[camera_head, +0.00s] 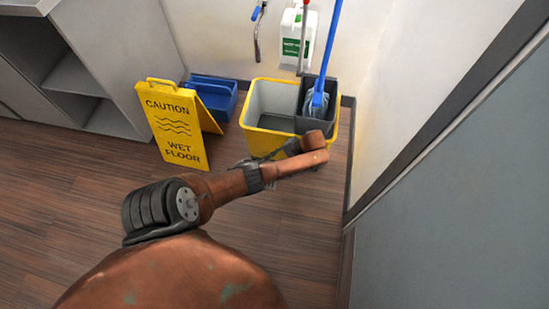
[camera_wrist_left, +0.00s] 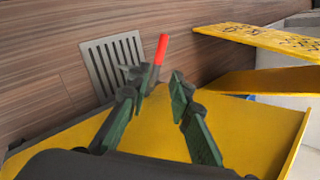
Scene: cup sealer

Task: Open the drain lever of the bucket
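The yellow bucket (camera_head: 273,97) stands on the floor by the back wall, with a grey wringer (camera_head: 313,125) at its right side. In the left wrist view the bucket's yellow surface (camera_wrist_left: 70,140) fills the lower part. A drain lever with a red tip (camera_wrist_left: 161,49) shows beyond my left gripper (camera_wrist_left: 157,80). The gripper's two green and dark fingers are apart, with the lever near the left fingertip; I cannot tell whether they touch. In the head view my left arm reaches to the bucket's front, and the lever is hidden. My right gripper is not in view.
A yellow caution sign (camera_head: 172,128) stands left of the bucket, with a blue container (camera_head: 212,94) behind it. A floor grate (camera_wrist_left: 101,70) lies beside the bucket. A blue mop handle (camera_head: 330,45) rises from the wringer. Wooden floor at left front is clear.

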